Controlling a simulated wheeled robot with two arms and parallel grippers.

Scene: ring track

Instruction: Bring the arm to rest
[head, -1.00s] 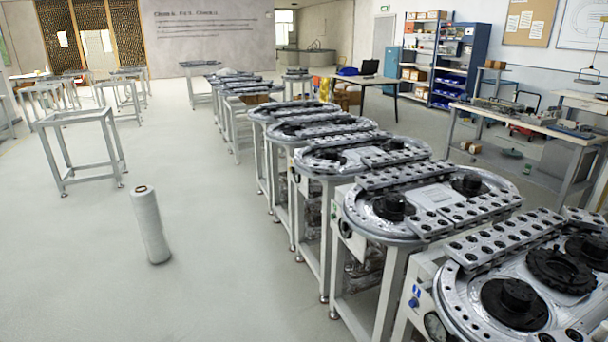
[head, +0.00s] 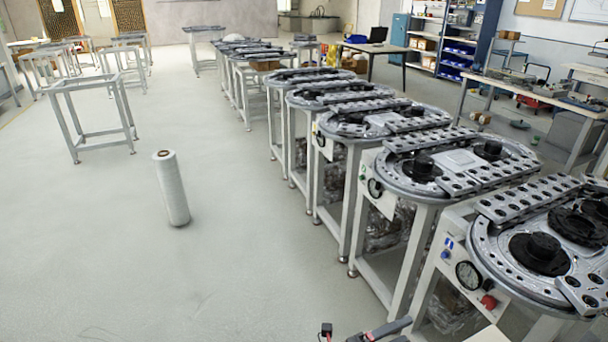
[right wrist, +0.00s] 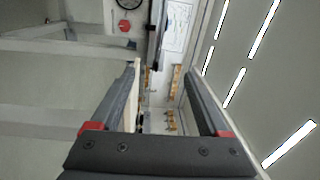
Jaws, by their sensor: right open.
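My right gripper (head: 366,331) shows at the bottom edge of the head view, only in part, just left of the nearest ring-track table (head: 470,285). Its dark fingers with red parts are cut off by the frame. In the right wrist view the two grey fingers of my right gripper (right wrist: 165,75) stand apart, with nothing between them. My left gripper is not in view.
Ring-track tables (head: 425,182) stand in a row on the right. A white roll (head: 172,190) stands upright on the floor at left. An empty table frame (head: 92,115) is behind it. The floor (head: 230,270) between the roll and the row is clear.

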